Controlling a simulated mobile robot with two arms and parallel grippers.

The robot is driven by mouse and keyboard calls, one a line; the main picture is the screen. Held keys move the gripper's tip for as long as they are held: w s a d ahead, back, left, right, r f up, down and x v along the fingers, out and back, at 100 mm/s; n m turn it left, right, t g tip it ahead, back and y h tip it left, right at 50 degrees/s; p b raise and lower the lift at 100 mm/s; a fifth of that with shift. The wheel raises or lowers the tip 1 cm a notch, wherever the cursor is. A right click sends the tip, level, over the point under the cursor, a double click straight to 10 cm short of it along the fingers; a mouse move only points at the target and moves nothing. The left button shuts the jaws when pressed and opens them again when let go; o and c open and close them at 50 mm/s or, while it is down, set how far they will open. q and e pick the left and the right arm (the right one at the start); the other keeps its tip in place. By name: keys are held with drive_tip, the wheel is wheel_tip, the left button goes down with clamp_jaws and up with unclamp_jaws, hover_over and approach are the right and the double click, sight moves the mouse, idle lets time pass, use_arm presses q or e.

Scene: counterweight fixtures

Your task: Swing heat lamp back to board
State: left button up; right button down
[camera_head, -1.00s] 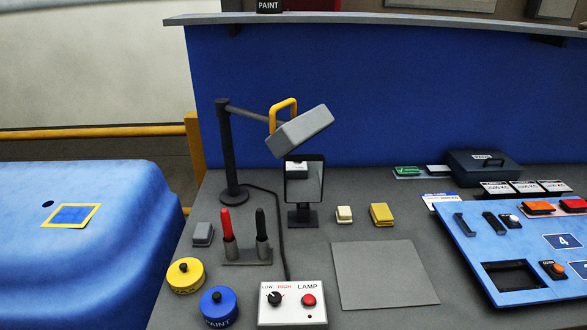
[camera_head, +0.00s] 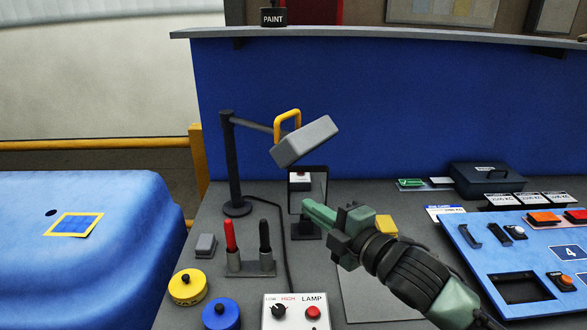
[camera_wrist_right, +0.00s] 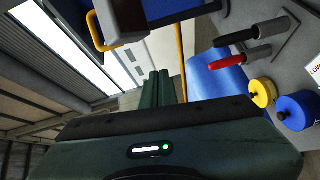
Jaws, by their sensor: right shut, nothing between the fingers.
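The heat lamp has a grey box head (camera_head: 305,142) with a yellow loop handle (camera_head: 287,121) on top. Its arm runs from a black post (camera_head: 233,165) on the table, and the head hangs in front of the blue board (camera_head: 400,110). My right gripper (camera_head: 308,207) is shut and empty, below the lamp head and in front of the small mirror. In the right wrist view its fingers (camera_wrist_right: 160,88) lie together, with the yellow handle (camera_wrist_right: 98,30) and the grey head to their upper left. My left gripper is not in view.
A lamp control box (camera_head: 297,308) with a knob and red button stands at the front. A red and black pen holder (camera_head: 250,266), paint pots (camera_head: 188,287) and a mirror (camera_head: 307,180) stand nearby. A light blue panel (camera_head: 500,250) lies right. A blue padded surface (camera_head: 90,270) is left.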

drive_tip(key=w+a+r+n+p, duration=0.1)
drive_tip(key=w+a+p, duration=0.1)
drive_tip(key=w, duration=0.4)
drive_tip(key=w+a+r+n+p, duration=0.1)
drive_tip(key=w+r+p, duration=0.1)
drive_tip(key=w, duration=0.3)
drive_tip(key=shift+w+a+y+p, duration=0.35)
drive_tip(key=shift+y+p, duration=0.05)
drive_tip(key=shift+p, duration=0.45)
